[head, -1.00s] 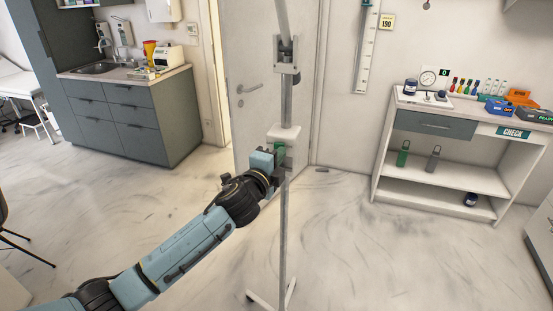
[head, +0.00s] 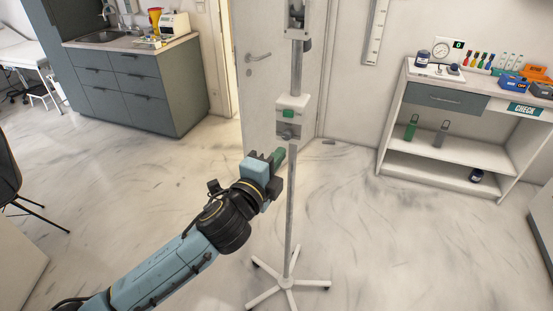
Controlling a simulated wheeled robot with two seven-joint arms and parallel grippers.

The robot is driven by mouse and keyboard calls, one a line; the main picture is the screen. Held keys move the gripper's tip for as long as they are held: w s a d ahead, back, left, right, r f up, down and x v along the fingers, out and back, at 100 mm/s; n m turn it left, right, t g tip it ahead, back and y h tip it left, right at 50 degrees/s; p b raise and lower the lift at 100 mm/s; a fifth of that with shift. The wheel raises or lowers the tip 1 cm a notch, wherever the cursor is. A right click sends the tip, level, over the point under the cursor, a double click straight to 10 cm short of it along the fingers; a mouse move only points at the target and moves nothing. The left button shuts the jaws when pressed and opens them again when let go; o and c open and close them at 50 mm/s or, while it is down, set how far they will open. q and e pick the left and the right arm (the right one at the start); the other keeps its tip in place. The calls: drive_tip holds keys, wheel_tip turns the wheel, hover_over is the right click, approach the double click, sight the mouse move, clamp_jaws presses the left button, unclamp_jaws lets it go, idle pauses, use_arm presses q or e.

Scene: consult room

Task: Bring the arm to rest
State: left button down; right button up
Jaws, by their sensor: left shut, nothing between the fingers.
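My left arm comes in from the lower left. My left gripper (head: 277,159) is shut and empty, with green showing at its tip. It is in front of and just left of the pole stand (head: 291,210), below the white box (head: 294,103) with a green button on the pole. A gap shows between the gripper and the box; I cannot tell whether the gripper touches the pole. My right gripper is not in view.
The stand's five-spoke wheeled base (head: 287,283) rests on the floor. A white shelf unit (head: 425,180) with a grey drawer stands at right, a grey sink cabinet (head: 140,92) at left. A dark chair (head: 12,185) is at the left edge. Floor between is clear.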

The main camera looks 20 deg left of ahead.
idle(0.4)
